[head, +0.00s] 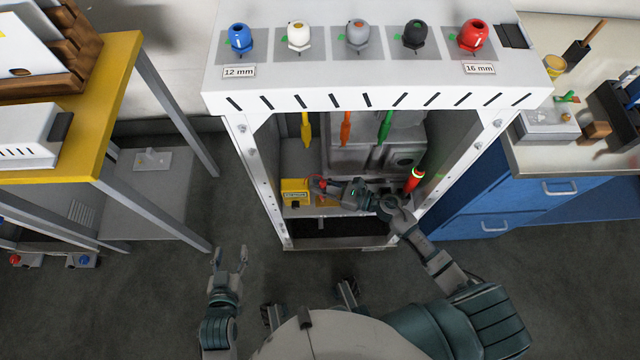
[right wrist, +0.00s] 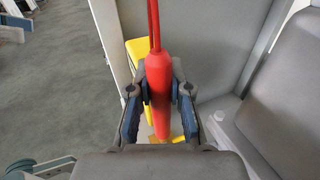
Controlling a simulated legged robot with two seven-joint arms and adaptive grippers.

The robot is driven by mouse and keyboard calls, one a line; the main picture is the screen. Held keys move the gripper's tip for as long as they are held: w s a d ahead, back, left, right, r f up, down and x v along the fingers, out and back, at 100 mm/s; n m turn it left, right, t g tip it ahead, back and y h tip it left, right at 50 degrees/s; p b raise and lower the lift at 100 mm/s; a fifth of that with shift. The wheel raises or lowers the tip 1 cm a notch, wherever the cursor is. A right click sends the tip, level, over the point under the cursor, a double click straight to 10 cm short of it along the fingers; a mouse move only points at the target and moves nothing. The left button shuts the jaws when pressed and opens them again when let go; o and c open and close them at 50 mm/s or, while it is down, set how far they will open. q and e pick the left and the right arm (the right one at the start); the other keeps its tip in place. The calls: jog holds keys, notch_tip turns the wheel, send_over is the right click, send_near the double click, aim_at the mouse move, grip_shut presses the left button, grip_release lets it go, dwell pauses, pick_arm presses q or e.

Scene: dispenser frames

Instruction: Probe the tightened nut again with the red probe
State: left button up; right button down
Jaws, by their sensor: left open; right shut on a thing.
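The red probe (right wrist: 158,92) is clamped between both fingers of my right gripper (head: 325,187), inside the white dispenser frame. In the right wrist view the probe stands upright, with a red cable running up from its top. In the head view only a small red part shows at the fingers, beside the yellow meter box (head: 295,192). I cannot make out the nut, nor whether the probe touches anything. My left gripper (head: 229,258) is open and empty, in front of the frame at the lower left.
Yellow, orange and green tools (head: 385,127) hang above the bay, and a red-and-green stick (head: 414,180) stands at its right. Coloured dispensers (head: 358,36) line the frame's top. A yellow table (head: 115,60) stands left and a blue drawer cabinet (head: 490,210) right.

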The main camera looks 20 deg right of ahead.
pick_arm(q)
jog(key=shift+f+b, duration=0.3)
jog(key=shift+f, duration=0.1)
pick_arm(e)
jog(key=shift+f, duration=0.25)
dwell(0.4)
pick_arm(q)
jog(key=shift+r, duration=0.1)
pick_arm(e)
jog(key=shift+r, duration=0.1)
jog(key=shift+r+p, duration=1.95)
jog(key=shift+r, duration=0.6)
pick_arm(q)
jog(key=r, duration=0.5)
jog(key=shift+w+r, duration=0.1)
jog(key=shift+w, duration=0.2)
pick_arm(e)
jog(key=shift+f, duration=0.1)
